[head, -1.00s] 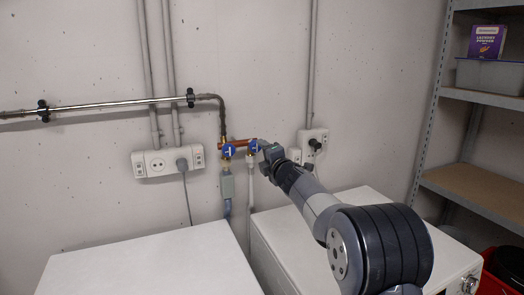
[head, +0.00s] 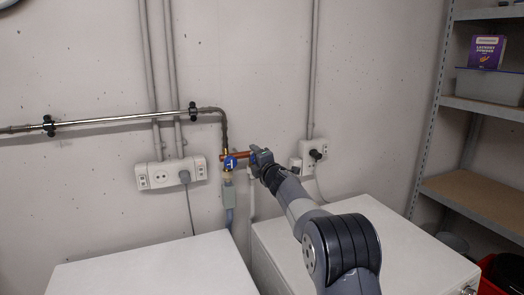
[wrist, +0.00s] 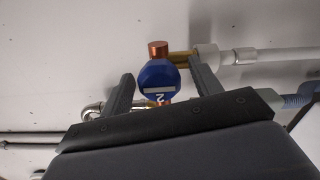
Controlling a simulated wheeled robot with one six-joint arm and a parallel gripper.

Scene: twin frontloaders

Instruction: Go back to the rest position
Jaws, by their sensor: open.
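My gripper (head: 262,160) is up at the wall by the copper pipe, at its right end. In the wrist view my gripper (wrist: 162,85) has its two fingers apart. A blue valve knob (wrist: 158,76) with a white bar and a "2" shows between the fingers, with gaps on both sides. I cannot tell how deep it sits between them. In the head view this knob is mostly hidden by my gripper. Another blue valve knob (head: 230,163) is just left of my gripper on the same copper pipe.
Two white machine tops, left (head: 150,267) and right (head: 370,240), lie below. Wall sockets (head: 170,174) are left of the valves, and another socket (head: 314,153) is right. Metal shelves (head: 480,195) stand at the right with a grey bin (head: 488,84).

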